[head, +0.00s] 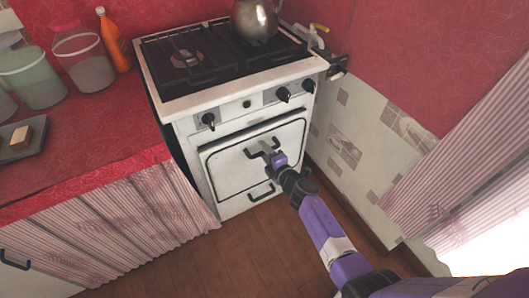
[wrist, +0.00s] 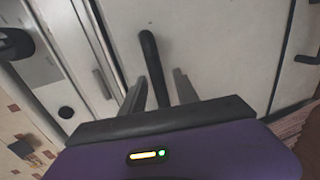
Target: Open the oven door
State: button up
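The white oven door (head: 225,170) is shut on the front of the stove, with a dark outline and a dark bar handle (head: 254,152) near its top. In the wrist view the handle (wrist: 149,52) runs between my two fingers. My gripper (head: 272,152) is in front of the door at the handle. In the wrist view my gripper (wrist: 158,85) is open, one finger on each side of the handle, with gaps visible. I cannot tell how deep the handle sits between the fingers. The gripper hides part of the handle in the head view.
Black knobs (head: 283,94) line the panel above the door. A lower handle (head: 262,191) is beneath it. A metal kettle (head: 255,20) stands on the stove. A red counter (head: 85,140) is at left, a tiled wall (head: 350,130) at right. Wooden floor (head: 225,255) in front is clear.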

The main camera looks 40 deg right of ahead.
grip_shut()
dwell(1.4)
